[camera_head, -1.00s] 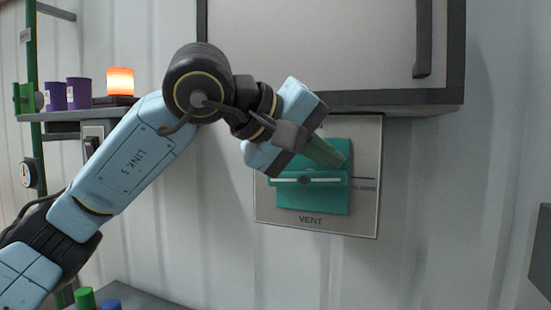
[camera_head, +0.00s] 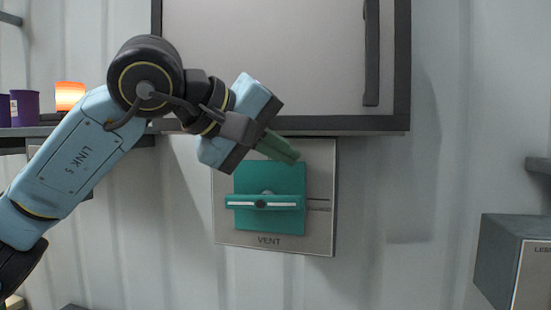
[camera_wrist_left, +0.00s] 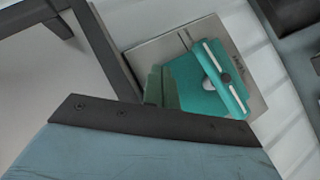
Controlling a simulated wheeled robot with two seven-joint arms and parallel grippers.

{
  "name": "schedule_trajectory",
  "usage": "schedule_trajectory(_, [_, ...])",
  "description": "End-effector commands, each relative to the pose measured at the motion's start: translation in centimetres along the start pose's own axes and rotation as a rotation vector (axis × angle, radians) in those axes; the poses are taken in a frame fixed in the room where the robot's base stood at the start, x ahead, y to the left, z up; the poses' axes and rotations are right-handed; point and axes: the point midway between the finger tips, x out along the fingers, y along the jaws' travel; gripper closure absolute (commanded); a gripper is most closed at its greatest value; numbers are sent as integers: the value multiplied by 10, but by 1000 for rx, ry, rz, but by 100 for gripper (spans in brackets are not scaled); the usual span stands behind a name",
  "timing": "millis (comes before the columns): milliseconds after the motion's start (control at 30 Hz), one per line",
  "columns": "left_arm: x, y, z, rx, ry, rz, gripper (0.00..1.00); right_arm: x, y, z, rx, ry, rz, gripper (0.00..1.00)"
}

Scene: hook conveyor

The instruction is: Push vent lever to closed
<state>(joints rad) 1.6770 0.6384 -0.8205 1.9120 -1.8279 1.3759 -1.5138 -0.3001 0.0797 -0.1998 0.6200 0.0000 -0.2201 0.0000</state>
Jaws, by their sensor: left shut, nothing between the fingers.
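The vent panel (camera_head: 225,225) is a pale plate marked VENT on the wall, with a square teal plate (camera_head: 285,222) on it. The teal vent lever (camera_head: 240,202) lies level across the teal plate, with a white stripe and a dark centre knob. It also shows in the left wrist view (camera_wrist_left: 228,80). My left gripper (camera_head: 293,157) is shut and empty, its green fingers above the lever near the top of the panel. In the head view a gap shows between fingertips and lever. In the left wrist view the fingers (camera_wrist_left: 160,88) partly cover the teal plate. My right gripper is not in view.
A grey cabinet (camera_head: 260,60) with a dark frame and handle (camera_head: 371,55) overhangs the panel. A shelf at left holds purple cups (camera_head: 25,107) and an orange lamp (camera_head: 70,96). A grey box (camera_head: 500,262) stands lower right. The wall between is clear.

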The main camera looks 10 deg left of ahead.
Motion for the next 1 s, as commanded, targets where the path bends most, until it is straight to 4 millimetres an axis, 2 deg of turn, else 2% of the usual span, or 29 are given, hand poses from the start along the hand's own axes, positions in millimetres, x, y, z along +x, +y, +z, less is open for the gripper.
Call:
schedule_trajectory(33, [-13, 9, 2, 4, 5, 6, 100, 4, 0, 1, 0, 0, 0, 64])
schedule_trajectory(200, [-45, 28, 11, 3, 3, 4, 100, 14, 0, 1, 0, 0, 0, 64])
schedule_trajectory(400, [-72, 45, 15, 0, 2, 2, 100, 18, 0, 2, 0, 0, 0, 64])
schedule_trajectory(600, [-82, 52, 18, 0, 0, 0, 100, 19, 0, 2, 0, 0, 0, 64])
schedule_trajectory(1000, [-82, 52, 18, 0, 0, 0, 100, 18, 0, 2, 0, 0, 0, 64])
